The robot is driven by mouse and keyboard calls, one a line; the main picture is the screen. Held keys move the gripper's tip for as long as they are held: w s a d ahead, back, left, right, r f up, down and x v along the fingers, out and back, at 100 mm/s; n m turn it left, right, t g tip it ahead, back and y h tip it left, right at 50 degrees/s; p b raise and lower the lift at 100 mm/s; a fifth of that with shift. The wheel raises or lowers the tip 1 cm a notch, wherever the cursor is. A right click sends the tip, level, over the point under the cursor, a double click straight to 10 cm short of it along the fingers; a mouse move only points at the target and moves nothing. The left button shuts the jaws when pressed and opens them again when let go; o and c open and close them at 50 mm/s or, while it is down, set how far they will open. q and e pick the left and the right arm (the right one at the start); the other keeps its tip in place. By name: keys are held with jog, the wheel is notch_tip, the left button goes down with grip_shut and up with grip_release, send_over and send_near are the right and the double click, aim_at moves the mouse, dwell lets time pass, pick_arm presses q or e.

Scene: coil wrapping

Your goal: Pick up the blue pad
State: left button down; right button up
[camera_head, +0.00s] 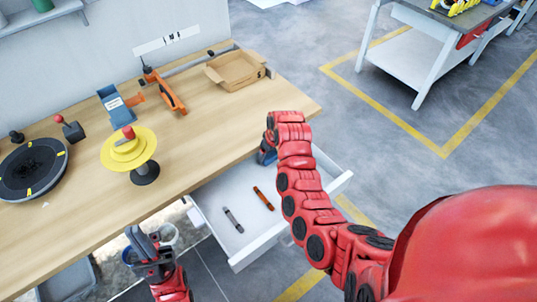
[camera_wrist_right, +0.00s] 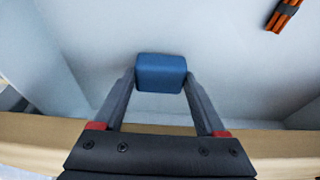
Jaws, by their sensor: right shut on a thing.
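The blue pad (camera_wrist_right: 160,72) is a small rounded block, seen between the two fingertips of my right gripper (camera_wrist_right: 159,82) in the right wrist view. Both fingers press on its sides, and the pale drawer floor is behind it. In the head view my right gripper (camera_head: 266,156) is at the back of the open drawer, by the table edge, and my red arm partly hides it. The pad is hard to make out there. My left gripper (camera_head: 146,236) is at the lower left, in front of the table, with its fingers apart and empty.
The open white drawer (camera_head: 262,236) also holds a grey tool (camera_head: 233,220) and an orange-black tool (camera_head: 263,199). The wooden tabletop (camera_head: 205,140) carries a yellow stand (camera_head: 128,150), a black turntable (camera_head: 33,168), an orange tool (camera_head: 166,91) and a cardboard box (camera_head: 237,70).

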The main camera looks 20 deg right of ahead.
jog(key=shift+s+d+r+b, duration=0.2)
jog(key=shift+s+r+b, duration=0.1)
jog(key=shift+s+r, duration=0.3)
jog(key=s+r, duration=0.1)
jog(key=s+d+r, duration=0.1)
jog(key=s, duration=0.1)
jog(key=s+r, duration=0.1)
jog(key=shift+s+d, duration=0.35)
jog(key=shift+s, duration=0.05)
jog(key=r+p, duration=0.1)
jog(key=s+r+p, duration=0.1)
jog(key=p, duration=0.1)
jog(key=shift+s+d, duration=0.3)
jog(key=s+d+r+p, duration=0.1)
jog(key=s+d+p, duration=0.1)
jog(key=s, duration=0.3)
jog(key=shift+s+r+p, duration=0.25)
jog(key=shift+r+p, duration=0.1)
jog(key=shift+p, duration=0.55)
